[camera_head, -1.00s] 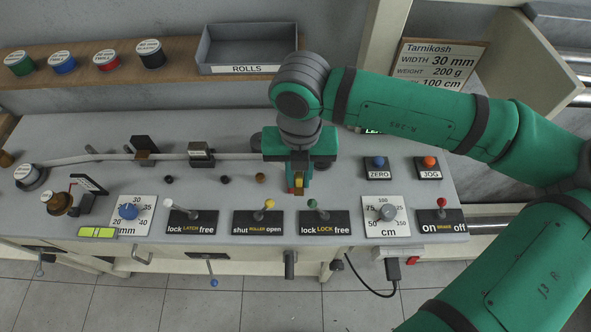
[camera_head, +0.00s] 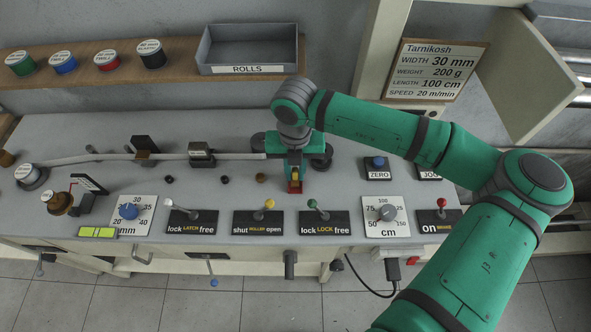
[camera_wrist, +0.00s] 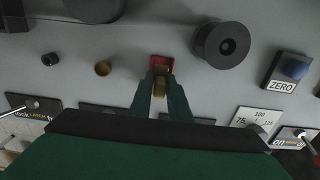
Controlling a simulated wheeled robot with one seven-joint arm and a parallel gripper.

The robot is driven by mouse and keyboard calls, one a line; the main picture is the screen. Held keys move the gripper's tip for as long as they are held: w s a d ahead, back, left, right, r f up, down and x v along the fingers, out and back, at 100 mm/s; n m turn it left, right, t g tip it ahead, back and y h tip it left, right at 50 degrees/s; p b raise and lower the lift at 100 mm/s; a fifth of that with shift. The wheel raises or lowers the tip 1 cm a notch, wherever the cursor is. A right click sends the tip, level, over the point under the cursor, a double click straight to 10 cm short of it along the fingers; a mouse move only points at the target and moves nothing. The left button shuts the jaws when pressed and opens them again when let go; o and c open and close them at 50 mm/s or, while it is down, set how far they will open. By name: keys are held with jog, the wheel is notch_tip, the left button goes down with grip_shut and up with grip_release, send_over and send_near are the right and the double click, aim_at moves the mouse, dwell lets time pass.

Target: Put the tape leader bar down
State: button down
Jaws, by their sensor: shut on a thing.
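My gripper (camera_head: 295,178) is shut on a small brass-yellow piece, which I take to be the tape leader bar (camera_head: 295,173). The bar also shows between the green fingers in the wrist view (camera_wrist: 159,88). A small red piece (camera_wrist: 161,64) lies just beyond the fingertips, close to the bar. I cannot tell whether it is part of the bar or a separate rest, nor whether the bar touches the bench. The pale tape (camera_head: 225,156) runs from the left of the bench to my gripper; its end is hidden behind it.
A dark roller (camera_wrist: 220,45) stands right of my fingers in the wrist view, and a brown knob (camera_wrist: 103,68) left of them. The lock lever (camera_head: 315,207) and roller lever (camera_head: 268,206) stand along the front. The rolls tray (camera_head: 248,69) sits behind.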

aim_at(295, 169)
jog(key=shift+f, duration=0.35)
jog(key=shift+w+f, duration=0.1)
jog(key=shift+d+f, duration=0.15)
jog(key=c, duration=1.8)
grip_release()
jog(key=shift+o, duration=0.7)
jog(key=shift+s+f, duration=0.1)
jog(key=shift+s, duration=0.1)
notch_tip(295, 169, up, 12)
jog(key=shift+w+r, duration=0.1)
jog(key=shift+r, duration=0.1)
jog(key=shift+w+a+r, duration=0.1)
jog(key=shift+a+r, duration=0.1)
jog(key=shift+r, duration=0.35)
